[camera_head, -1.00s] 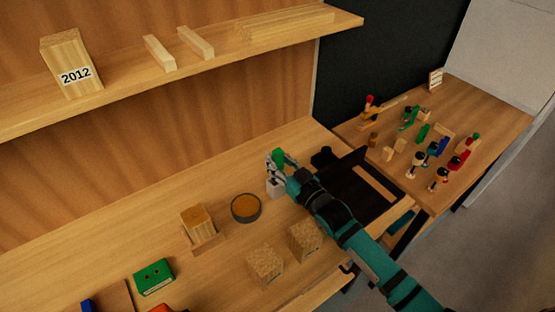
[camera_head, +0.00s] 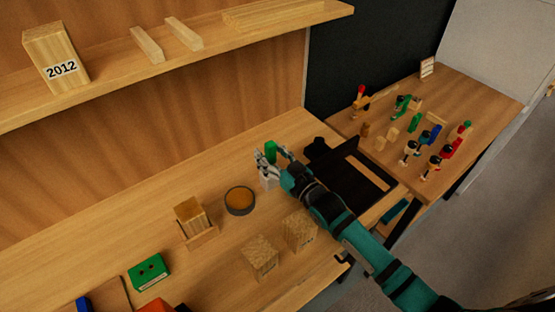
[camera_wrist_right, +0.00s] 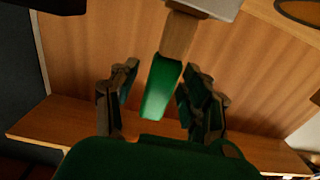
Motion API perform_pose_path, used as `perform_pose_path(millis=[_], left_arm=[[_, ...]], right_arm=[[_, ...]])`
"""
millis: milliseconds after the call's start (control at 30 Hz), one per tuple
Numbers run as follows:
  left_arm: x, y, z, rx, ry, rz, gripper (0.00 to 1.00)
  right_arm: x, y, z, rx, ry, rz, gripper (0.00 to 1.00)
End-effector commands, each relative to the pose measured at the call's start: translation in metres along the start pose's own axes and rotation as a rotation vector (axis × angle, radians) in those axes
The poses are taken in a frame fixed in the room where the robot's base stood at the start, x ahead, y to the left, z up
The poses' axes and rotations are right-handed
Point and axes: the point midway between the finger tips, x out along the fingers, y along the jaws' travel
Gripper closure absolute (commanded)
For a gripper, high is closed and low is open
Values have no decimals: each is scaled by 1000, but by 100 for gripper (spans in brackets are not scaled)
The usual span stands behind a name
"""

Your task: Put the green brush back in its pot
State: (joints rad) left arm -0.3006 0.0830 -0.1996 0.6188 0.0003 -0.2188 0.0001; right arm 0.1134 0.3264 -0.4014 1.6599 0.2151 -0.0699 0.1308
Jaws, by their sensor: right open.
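The green brush (camera_head: 270,150) stands in a small pale grey pot (camera_head: 267,183) on the bench. In the right wrist view its green end (camera_wrist_right: 160,90) and wooden part (camera_wrist_right: 180,36) show, with the wooden part running to the pot (camera_wrist_right: 214,6). My right gripper (camera_head: 271,156) is open around the green end. In the right wrist view the gripper (camera_wrist_right: 160,100) has one finger on each side of the brush, with visible gaps. The part of the brush inside the pot is hidden. My left gripper is not in view.
A round dish with amber contents (camera_head: 240,201) stands left of the pot. Wooden blocks (camera_head: 260,257) stand in front, and a black object (camera_head: 350,185) lies to the right. A shelf (camera_head: 200,60) overhangs the bench at the back. A side table (camera_head: 490,120) holds several figures.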

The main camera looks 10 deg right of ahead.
Motion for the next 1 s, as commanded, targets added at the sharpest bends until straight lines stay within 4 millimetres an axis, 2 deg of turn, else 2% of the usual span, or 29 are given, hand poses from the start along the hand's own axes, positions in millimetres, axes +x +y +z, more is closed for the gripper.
perform_pose_path(millis=[167,400,600,733,1000], left_arm=[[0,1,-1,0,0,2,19],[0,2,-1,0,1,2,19],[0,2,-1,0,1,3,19],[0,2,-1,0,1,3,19],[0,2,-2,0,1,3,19]], right_arm=[[-26,0,2,-1,-3,0,53],[-78,0,2,-1,-4,0,53],[-108,0,1,0,-2,0,53],[-116,0,0,0,-1,0,53],[-118,0,0,0,0,0,53]])
